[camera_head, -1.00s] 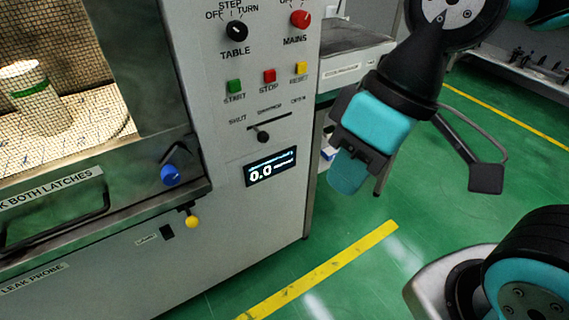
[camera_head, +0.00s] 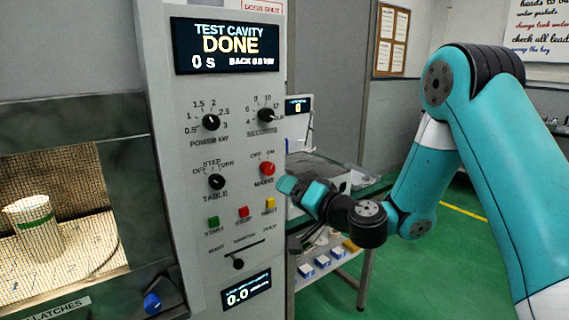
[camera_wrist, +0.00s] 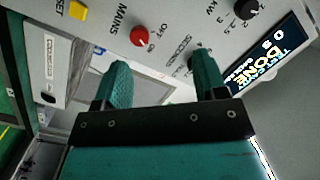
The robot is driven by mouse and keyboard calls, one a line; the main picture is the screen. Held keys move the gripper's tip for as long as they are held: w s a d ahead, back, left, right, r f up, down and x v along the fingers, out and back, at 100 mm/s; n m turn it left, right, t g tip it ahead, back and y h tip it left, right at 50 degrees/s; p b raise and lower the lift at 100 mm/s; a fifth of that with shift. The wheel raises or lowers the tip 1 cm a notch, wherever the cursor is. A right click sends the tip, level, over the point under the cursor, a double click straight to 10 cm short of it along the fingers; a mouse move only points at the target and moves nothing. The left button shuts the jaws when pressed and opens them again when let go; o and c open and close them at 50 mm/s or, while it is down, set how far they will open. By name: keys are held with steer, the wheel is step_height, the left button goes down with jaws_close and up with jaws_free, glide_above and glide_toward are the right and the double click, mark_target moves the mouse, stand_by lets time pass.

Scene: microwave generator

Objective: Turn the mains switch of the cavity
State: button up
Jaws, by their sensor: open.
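The mains switch is a red knob (camera_head: 267,169) on the right side of the cavity's grey control panel, under OFF and ON marks. Its pointer direction is too small to tell. In the wrist view the red knob (camera_wrist: 139,36) lies beyond my fingertips, closer to the left finger than the right one. My gripper (camera_head: 302,189) is open and empty, just right of the knob in the head view. In the wrist view the two teal fingers of my gripper (camera_wrist: 161,66) stand well apart, with nothing between them. The knob appears clear of both fingers.
The black table knob (camera_head: 216,181) is left of the mains knob, with the seconds knob (camera_head: 266,115) above. Green, red and yellow buttons (camera_head: 243,212) sit below. The display (camera_head: 224,45) reads DONE. A bench (camera_head: 335,245) stands behind my arm.

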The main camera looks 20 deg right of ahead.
steer(key=d+m+t+h, duration=0.1)
steer(key=d+m+h, duration=0.1)
steer(key=d+h, duration=0.15)
steer(key=p, duration=1.7)
glide_toward(270, 170)
steer(key=shift+y, duration=0.45)
steer(key=x, duration=0.9)
steer(key=shift+w+d, duration=0.1)
steer(key=shift+w, duration=0.2)
steer(key=shift+w+f, duration=0.15)
steer(key=shift+w, duration=0.4)
steer(key=c, duration=0.9)
